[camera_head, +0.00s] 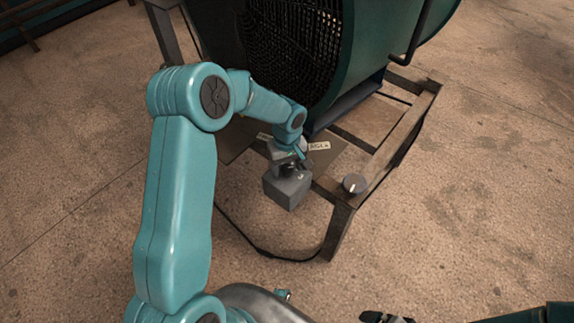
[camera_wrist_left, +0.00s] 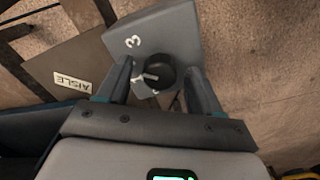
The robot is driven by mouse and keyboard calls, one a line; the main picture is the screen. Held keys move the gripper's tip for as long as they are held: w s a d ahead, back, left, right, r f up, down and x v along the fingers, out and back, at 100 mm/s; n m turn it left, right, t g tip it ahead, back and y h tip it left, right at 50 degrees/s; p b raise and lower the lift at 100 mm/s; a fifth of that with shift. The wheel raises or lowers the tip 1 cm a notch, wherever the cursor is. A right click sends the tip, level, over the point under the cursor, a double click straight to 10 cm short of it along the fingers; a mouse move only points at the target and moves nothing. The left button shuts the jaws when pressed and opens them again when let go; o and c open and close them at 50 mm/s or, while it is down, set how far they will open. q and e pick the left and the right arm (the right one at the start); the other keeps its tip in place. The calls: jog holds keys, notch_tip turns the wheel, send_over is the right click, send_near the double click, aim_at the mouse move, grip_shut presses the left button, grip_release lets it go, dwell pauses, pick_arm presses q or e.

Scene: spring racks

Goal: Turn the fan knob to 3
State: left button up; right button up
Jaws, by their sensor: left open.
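The fan knob (camera_wrist_left: 161,72) is black and round with a white pointer, on a grey control box (camera_wrist_left: 185,30) in the left wrist view. Its pointer aims left, toward a partly covered mark; a white 3 is printed on the box, up and left of the knob. My left gripper (camera_wrist_left: 158,68) is open, with one finger on each side of the knob and visible gaps between. In the head view my left gripper (camera_head: 287,165) is over the grey box (camera_head: 288,188) and hides the knob. A dark piece at the bottom edge looks like my right gripper (camera_head: 387,318).
The large green fan (camera_head: 350,60) with its dark grille stands on a rusty metal frame (camera_head: 400,140) behind the box. A small round dial (camera_head: 354,184) sits on the frame's near corner. An AISLE label (camera_head: 319,146) lies nearby. A cable (camera_head: 262,250) runs along the floor.

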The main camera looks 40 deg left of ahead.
aim_at(287, 168)
pick_arm(q)
jog(key=c, duration=1.1)
jog(key=shift+o, duration=0.2)
jog(key=shift+f+m+b, duration=0.1)
jog(key=shift+m+b, duration=0.4)
jog(key=shift+m, duration=1.9)
jog(key=o, duration=1.1)
jog(key=shift+c, duration=0.2)
notch_tip(287, 168, up, 17)
jog(key=p, duration=0.1)
jog(key=shift+f, duration=0.2)
